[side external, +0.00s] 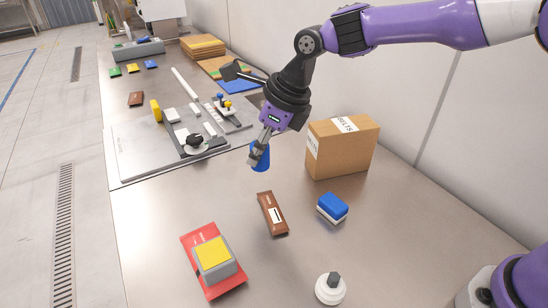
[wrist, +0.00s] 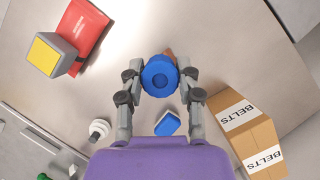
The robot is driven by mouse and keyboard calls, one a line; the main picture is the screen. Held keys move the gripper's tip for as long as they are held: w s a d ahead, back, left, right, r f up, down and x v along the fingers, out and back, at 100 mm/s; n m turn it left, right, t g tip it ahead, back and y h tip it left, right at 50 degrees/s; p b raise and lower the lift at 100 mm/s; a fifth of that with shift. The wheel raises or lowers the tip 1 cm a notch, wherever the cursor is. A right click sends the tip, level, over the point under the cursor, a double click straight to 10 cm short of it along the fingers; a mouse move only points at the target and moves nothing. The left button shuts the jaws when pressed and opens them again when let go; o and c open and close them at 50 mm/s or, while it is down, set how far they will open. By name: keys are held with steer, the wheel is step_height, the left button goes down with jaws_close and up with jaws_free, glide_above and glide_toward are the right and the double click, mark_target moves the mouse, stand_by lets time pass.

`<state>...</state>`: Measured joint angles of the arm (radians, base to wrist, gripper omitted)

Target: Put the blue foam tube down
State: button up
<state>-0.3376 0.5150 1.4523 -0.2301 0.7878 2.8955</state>
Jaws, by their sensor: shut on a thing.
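The blue foam tube (side external: 261,158) is held upright in my gripper (side external: 259,154), above the metal table and apart from it. The tube's lower end is hidden in the wrist view.
A brown packet (side external: 272,214) lies on the table in front of the tube. A blue-and-white block (side external: 332,208) and a cardboard BELTS box (side external: 341,147) stand to the right. A yellow-topped grey block (side external: 214,254) sits on a red packet (side external: 191,240). A grey fixture plate (side external: 135,155) lies left.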

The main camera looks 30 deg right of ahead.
steer(key=w+d+f, duration=0.2)
steer(key=w+d, duration=0.1)
steer(key=w+d+f, duration=0.3)
steer(key=shift+w+d+f, duration=0.1)
steer(key=shift+w+f, duration=0.05)
steer(key=shift+w+d+f, duration=0.1)
steer(key=shift+f, duration=1.95)
steer(key=shift+f, duration=0.1)
steer(key=o, duration=0.9)
steer(key=shift+o, duration=0.2)
